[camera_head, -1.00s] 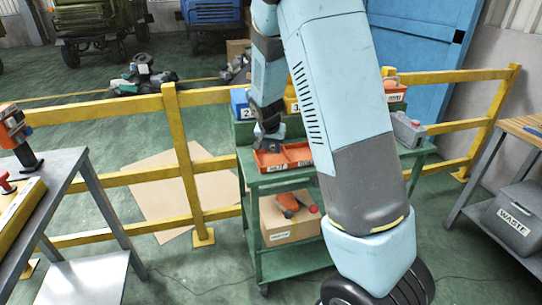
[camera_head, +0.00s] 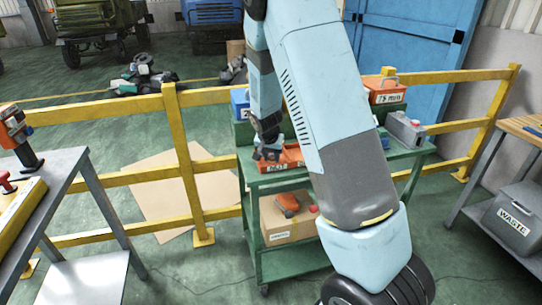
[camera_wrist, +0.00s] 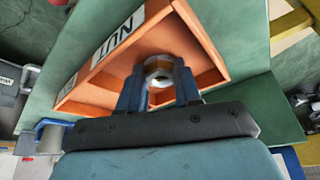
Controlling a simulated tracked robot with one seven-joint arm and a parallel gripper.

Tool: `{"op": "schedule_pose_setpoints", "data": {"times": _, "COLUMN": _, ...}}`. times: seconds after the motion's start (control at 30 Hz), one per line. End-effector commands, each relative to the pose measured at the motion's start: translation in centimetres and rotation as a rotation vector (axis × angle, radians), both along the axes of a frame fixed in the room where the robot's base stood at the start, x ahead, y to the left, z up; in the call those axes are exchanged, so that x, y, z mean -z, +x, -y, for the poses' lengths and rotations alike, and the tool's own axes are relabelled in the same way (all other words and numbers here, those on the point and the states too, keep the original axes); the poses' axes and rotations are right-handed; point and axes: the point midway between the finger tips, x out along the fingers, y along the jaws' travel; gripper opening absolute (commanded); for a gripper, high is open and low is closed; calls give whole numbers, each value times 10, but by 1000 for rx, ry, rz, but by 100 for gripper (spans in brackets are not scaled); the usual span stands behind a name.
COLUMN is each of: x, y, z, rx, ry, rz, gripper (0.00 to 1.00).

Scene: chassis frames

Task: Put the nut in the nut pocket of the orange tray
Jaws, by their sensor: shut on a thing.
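The orange tray (camera_head: 293,157) sits on the green cart, partly hidden by my arm. In the wrist view the tray (camera_wrist: 205,45) shows a pocket with a white label reading "NUT" on its rim. My gripper (camera_head: 268,153) is over the left part of the tray. In the wrist view my gripper (camera_wrist: 159,88) has its two blue fingers shut on the nut (camera_wrist: 158,66), a silvery ring. The nut is over or inside the NUT pocket. I cannot tell whether it touches the floor of the pocket.
The green cart (camera_head: 290,182) has a cardboard box (camera_head: 285,225) on its lower shelf. An orange bin (camera_head: 384,92) and a grey container (camera_head: 405,130) stand on the cart's right side. A yellow rail (camera_head: 120,108) runs behind. Grey tables stand left and right.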

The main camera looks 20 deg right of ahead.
Motion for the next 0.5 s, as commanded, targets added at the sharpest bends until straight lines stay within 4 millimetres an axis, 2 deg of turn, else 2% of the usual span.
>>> {"op": "schedule_pose_setpoints", "data": {"times": 0.37, "x": 14, "y": -4, "z": -1, "rx": 0, "ry": -2, "rz": -14, "gripper": 2}}
{"op": "schedule_pose_setpoints", "data": {"times": 0.4, "x": 14, "y": -5, "z": -1, "rx": 1, "ry": -2, "rz": -15, "gripper": 37}}
{"op": "schedule_pose_setpoints", "data": {"times": 0.5, "x": 15, "y": -6, "z": 0, "rx": 0, "ry": -2, "rz": -18, "gripper": 47}}
